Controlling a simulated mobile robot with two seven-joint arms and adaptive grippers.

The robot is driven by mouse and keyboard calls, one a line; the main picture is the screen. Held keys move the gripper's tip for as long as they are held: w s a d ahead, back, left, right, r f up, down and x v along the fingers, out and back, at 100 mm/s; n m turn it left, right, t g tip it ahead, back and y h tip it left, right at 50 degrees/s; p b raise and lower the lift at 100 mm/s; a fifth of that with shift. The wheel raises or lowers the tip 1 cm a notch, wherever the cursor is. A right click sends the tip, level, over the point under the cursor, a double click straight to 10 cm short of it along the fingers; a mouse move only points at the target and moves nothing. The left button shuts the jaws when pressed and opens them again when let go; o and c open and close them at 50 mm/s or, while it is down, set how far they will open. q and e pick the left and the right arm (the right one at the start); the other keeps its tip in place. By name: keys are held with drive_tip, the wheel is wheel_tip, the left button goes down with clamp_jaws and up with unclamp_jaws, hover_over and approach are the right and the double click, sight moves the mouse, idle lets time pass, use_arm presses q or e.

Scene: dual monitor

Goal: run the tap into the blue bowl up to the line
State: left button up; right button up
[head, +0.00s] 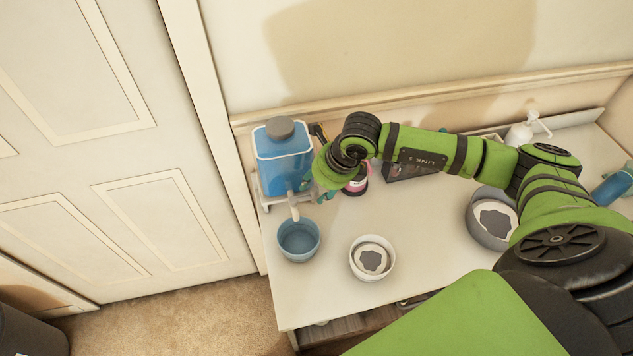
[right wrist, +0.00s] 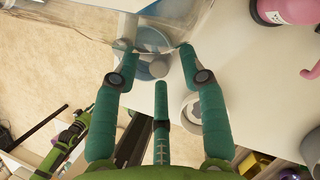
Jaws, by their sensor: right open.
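A blue water dispenser (head: 283,160) with a grey cap stands at the left end of the counter. Its pale tap spout (head: 294,211) points down over the blue bowl (head: 298,240), which sits upright on the counter. I cannot make out a line or a water level in the bowl. My right gripper (head: 312,187) is beside the dispenser's lower front, near the tap. My left gripper is not seen.
A small white bowl (head: 389,263) is right of the blue bowl, and a larger bowl (head: 477,226) is farther right. A pink-labelled dark bottle (head: 357,183) stands close behind my right gripper. A white pump bottle (head: 518,136) is at the back.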

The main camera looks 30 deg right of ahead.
drive_tip(key=shift+w+a+f, duration=0.1)
drive_tip(key=shift+f, duration=0.2)
clamp_jaws()
drive_tip(key=shift+r+m+b, duration=0.1)
drive_tip(key=shift+m+b, duration=0.2)
